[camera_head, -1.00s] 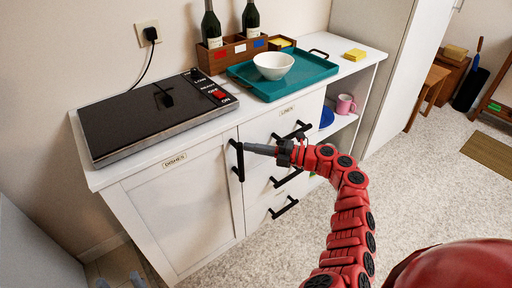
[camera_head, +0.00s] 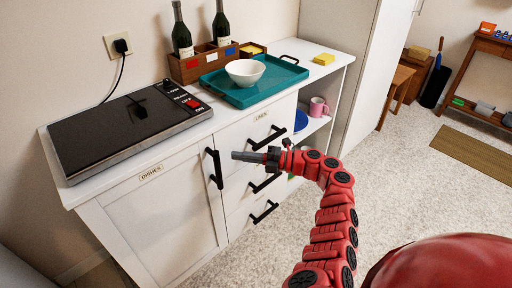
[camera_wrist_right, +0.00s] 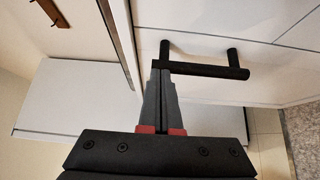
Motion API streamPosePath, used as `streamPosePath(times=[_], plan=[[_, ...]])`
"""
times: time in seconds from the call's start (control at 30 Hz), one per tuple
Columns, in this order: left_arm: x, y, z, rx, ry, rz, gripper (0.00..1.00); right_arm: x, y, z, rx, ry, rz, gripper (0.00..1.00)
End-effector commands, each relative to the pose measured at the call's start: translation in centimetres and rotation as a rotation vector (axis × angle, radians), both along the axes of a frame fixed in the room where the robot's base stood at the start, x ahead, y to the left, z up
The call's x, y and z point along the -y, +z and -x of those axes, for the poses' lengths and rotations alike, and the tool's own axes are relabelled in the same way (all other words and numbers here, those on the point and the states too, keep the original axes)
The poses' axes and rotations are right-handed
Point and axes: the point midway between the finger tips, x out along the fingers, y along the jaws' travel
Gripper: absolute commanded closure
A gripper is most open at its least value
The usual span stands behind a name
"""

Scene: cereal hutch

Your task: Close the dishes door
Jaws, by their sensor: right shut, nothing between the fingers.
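The white dishes door (camera_head: 170,215), labelled DISHES (camera_head: 151,173), is at the left front of the cabinet. It looks flush or almost flush with the front; I cannot tell whether a small gap remains. Its black bar handle (camera_head: 215,168) is upright near the door's right edge. My right gripper (camera_head: 236,155) is shut and empty, just right of the handle in the head view. In the right wrist view the closed fingertips (camera_wrist_right: 161,68) appear close to one end of the handle (camera_wrist_right: 205,70); contact is unclear. My left gripper is out of view.
Drawers with black handles (camera_head: 266,183) lie right of the door. On the countertop are a black hot plate (camera_head: 130,125), a teal tray (camera_head: 235,92) with a white bowl (camera_head: 245,71), and bottles in a wooden box (camera_head: 192,70). The carpet (camera_head: 390,190) in front is clear.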

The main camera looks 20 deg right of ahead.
Motion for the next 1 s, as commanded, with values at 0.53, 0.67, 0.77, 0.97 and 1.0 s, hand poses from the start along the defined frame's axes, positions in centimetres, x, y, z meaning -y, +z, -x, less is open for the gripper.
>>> streamPosePath(times=[0.53, 0.67, 0.77, 0.97, 1.0], plan=[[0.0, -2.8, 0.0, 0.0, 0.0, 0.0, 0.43, 5.3, -0.3, -2.4, -0.002, -0.003, -0.008, 1.0], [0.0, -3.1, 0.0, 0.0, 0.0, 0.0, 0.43, 5.9, -0.2, -2.8, -0.002, 0.0, -0.003, 1.0], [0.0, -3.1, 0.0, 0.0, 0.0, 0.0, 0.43, 6.1, -0.1, -2.9, -0.001, 0.002, 0.0, 1.0], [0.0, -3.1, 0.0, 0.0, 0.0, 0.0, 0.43, 5.9, -0.3, -2.8, -0.002, 0.008, 0.0, 1.0], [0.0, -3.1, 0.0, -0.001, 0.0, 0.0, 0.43, 5.5, -0.5, -2.8, 0.0, 0.015, -0.005, 1.0]])
